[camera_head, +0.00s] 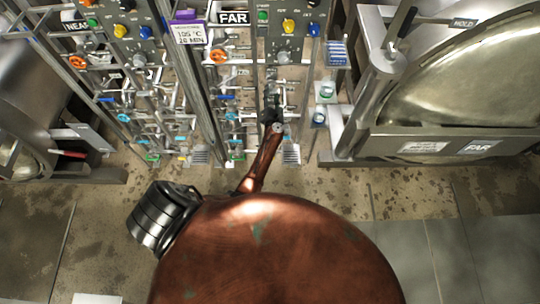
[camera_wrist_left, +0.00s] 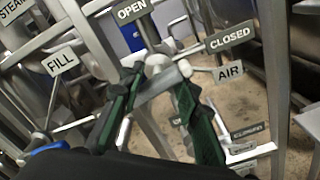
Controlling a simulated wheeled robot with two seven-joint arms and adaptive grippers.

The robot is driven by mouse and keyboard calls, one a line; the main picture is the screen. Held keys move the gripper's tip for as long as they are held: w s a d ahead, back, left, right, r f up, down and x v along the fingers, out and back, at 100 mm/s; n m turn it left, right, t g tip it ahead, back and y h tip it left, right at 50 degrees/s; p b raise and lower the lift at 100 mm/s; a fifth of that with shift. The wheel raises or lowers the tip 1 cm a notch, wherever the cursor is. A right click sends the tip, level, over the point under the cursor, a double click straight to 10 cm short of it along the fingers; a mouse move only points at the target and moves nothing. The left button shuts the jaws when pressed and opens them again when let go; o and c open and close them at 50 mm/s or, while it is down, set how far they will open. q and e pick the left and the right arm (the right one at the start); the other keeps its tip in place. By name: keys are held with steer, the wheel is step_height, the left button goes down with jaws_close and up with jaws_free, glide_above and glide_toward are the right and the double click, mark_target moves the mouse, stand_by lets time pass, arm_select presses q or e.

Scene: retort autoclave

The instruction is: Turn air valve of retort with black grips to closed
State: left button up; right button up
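The far retort (camera_head: 470,75), at right in the head view, has a lever with a black grip (camera_head: 407,22). My left gripper (camera_head: 272,122) is at the valve pipes below the FAR panel. In the left wrist view, its green-padded fingers (camera_wrist_left: 158,78) stand apart on either side of a pale grey valve handle (camera_wrist_left: 165,76). I cannot tell whether they touch it. The AIR label (camera_wrist_left: 229,72) is just right of the handle, with the CLOSED plate (camera_wrist_left: 230,39) above it and the OPEN plate (camera_wrist_left: 131,11) at upper left. My right gripper is out of view.
The FILL label (camera_wrist_left: 61,62) and a blue handle (camera_wrist_left: 47,147) are at left in the wrist view. Pipes and bars crowd the gripper. A NEAR panel (camera_head: 120,28) and another retort (camera_head: 22,95) stand at left in the head view.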

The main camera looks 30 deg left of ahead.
arm_select(q)
steer(key=n+b, duration=0.1)
steer(key=n, duration=0.3)
steer(key=p+v, duration=0.2)
steer(key=v, duration=0.6)
steer(key=s+d+f+m+h+b, duration=0.1)
steer(key=s+f+m+h+b, duration=0.1)
steer(key=f, duration=0.7)
steer(key=s+d+f+m+h+b, duration=0.1)
steer(key=s+d+f+m+b, duration=0.1)
steer(key=s+f+m+b, duration=0.2)
steer(key=s+d+f+m+g+h+b, duration=0.1)
steer(key=f+m+b, duration=0.4)
steer(key=f, duration=1.1)
steer(key=s+m+h, duration=0.1)
steer(key=s+m, duration=0.1)
steer(key=m, duration=0.1)
steer(key=shift+d+h, duration=0.3)
steer(key=shift+d, duration=0.05)
